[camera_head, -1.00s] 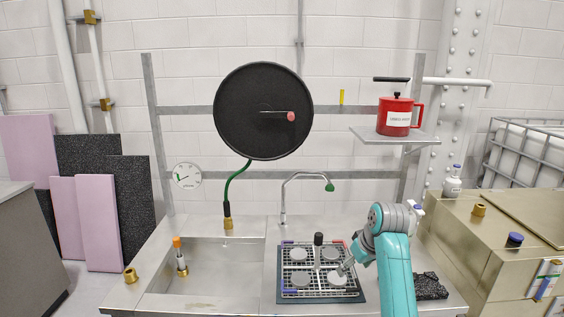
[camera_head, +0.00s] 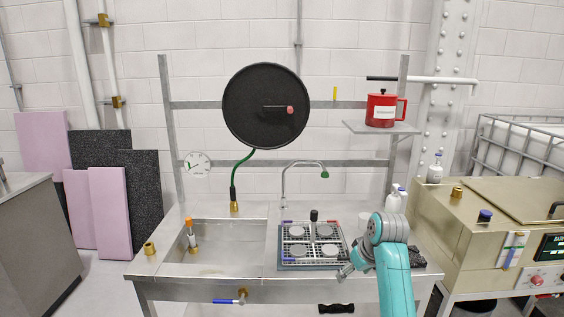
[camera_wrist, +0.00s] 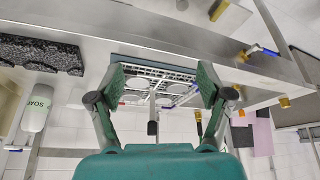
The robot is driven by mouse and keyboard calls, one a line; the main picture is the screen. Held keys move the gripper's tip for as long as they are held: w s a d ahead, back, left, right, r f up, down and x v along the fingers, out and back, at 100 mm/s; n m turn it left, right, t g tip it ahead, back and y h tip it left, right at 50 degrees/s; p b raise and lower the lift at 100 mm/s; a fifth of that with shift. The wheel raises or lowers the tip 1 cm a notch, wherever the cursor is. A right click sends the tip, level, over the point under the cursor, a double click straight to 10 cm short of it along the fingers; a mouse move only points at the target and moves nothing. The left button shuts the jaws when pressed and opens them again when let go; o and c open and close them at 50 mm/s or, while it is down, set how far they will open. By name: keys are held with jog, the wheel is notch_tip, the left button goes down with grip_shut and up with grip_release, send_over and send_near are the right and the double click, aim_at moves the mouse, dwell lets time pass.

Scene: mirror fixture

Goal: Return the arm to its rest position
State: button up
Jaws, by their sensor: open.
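My arm shows in the head view at the lower right, teal with a grey wrist. My gripper (camera_head: 346,272) is at the front right corner of the rack tray (camera_head: 283,264), which holds several round discs. In the wrist view my gripper (camera_wrist: 160,88) has its two dark green fingers spread apart with nothing between them. The rack (camera_wrist: 150,68) shows beyond the fingertips. My gripper appears apart from it.
A metal sink bench (camera_head: 160,268) carries the tray. A tap (camera_head: 284,180) rises behind it. A red pot (camera_head: 381,110) stands on a shelf (camera_head: 372,128). A white soap bottle (camera_wrist: 37,108) and a black speckled block (camera_wrist: 40,52) are at the left in the wrist view.

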jog(key=s+a+f+m+t, duration=0.1)
jog(key=s+f+t, duration=0.1)
jog(key=s+f, duration=0.8)
jog(key=s+f+m+t, duration=0.15)
jog(key=s+f, duration=0.55)
jog(key=f, duration=0.7)
jog(key=s+f+t+h, duration=0.1)
jog(key=s+f+t, duration=0.15)
jog(key=s, duration=0.75)
jog(key=s+m, duration=0.1)
jog(key=s, duration=1)
jog(key=s+r+t, duration=0.4)
jog(key=s+r, duration=1.5)
jog(key=s, duration=0.4)
jog(key=shift+a+m+t+h, duration=0.3)
jog(key=shift+a+m, duration=0.05)
jog(key=shift+m, duration=0.1)
